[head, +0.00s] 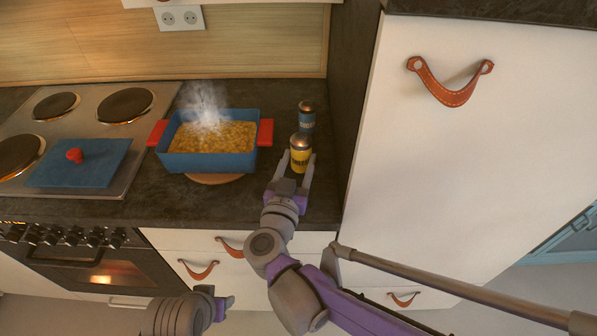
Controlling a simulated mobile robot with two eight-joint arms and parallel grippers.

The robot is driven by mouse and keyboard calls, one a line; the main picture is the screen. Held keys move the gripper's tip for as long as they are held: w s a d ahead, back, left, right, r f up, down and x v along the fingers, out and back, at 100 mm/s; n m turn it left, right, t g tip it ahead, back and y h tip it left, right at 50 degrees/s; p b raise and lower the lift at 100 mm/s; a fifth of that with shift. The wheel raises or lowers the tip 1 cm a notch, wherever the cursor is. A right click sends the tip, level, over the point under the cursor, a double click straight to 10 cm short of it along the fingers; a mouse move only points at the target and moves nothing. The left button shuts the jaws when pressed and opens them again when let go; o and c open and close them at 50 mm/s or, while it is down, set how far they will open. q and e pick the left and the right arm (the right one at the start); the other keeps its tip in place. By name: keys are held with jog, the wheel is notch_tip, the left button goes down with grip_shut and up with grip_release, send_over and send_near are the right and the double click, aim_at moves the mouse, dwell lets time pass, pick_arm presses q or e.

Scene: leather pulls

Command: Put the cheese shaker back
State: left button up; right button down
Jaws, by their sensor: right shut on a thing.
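The cheese shaker, a yellow can (299,158) with a metal top, stands upright between the fingers of my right gripper (297,170), at the right end of the dark counter. The gripper is shut on it. I cannot tell whether its base touches the counter. A blue shaker (307,121) with a metal top stands just behind it. My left gripper (222,304) is low at the bottom of the view, in front of the drawers and away from the counter top; its fingers are too unclear to tell their opening.
A steaming blue baking dish (206,163) with red handles sits left of the shakers on a round wooden board (207,179). A blue lid (80,163) with a red knob lies on the hob (147,140). A tall white cabinet (470,150) closes off the right side.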

aim_at(298, 170)
jog(key=shift+f+b, duration=0.3)
jog(key=shift+f, duration=1.3)
jog(key=shift+f, duration=0.2)
jog(key=shift+c, duration=1)
grip_release()
jog(key=shift+r, duration=0.2)
jog(key=shift+s+a, duration=0.1)
jog(key=shift+s, duration=0.1)
jog(key=v, duration=1.1)
jog(key=shift+s, duration=0.3)
